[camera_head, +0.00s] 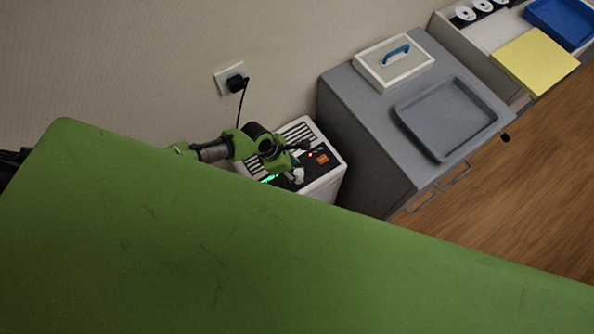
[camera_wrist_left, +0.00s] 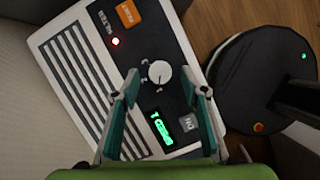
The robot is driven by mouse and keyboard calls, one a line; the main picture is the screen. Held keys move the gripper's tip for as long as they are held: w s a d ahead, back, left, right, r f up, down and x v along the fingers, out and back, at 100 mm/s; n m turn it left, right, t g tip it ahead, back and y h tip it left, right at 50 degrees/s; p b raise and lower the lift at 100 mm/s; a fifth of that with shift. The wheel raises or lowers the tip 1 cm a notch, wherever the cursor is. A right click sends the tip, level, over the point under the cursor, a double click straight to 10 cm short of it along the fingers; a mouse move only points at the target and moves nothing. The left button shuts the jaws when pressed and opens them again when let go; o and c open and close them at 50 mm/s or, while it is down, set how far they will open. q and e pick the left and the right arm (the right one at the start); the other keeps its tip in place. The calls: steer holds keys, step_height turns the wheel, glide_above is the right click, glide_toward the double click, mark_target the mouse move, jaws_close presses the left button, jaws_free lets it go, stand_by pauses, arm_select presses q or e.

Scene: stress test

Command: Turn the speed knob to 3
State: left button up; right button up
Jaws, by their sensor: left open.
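The white machine (camera_head: 326,187) stands by the wall in the head view, with a black panel and vent slots. In the left wrist view its white round speed knob (camera_wrist_left: 160,76) sits on the panel. A green lit display (camera_wrist_left: 161,128) seems to read SPEED 1. A red light (camera_wrist_left: 115,41) and an orange button (camera_wrist_left: 128,13) are farther up the panel. My left gripper (camera_head: 292,160) is open over the panel. In the left wrist view the knob appears between its two fingertips (camera_wrist_left: 165,84), with gaps on both sides. My right gripper is not in view.
A black plug (camera_head: 237,84) with a cable sits in the wall socket above the machine. A grey cabinet (camera_head: 350,120) close to the machine's right holds a grey tray (camera_head: 448,118) and a blue-handled white box (camera_head: 375,72). Wooden floor (camera_head: 500,215) lies clear in front.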

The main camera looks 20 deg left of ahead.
arm_select(q)
steer(key=shift+x, duration=0.9)
steer(key=c, duration=1.1)
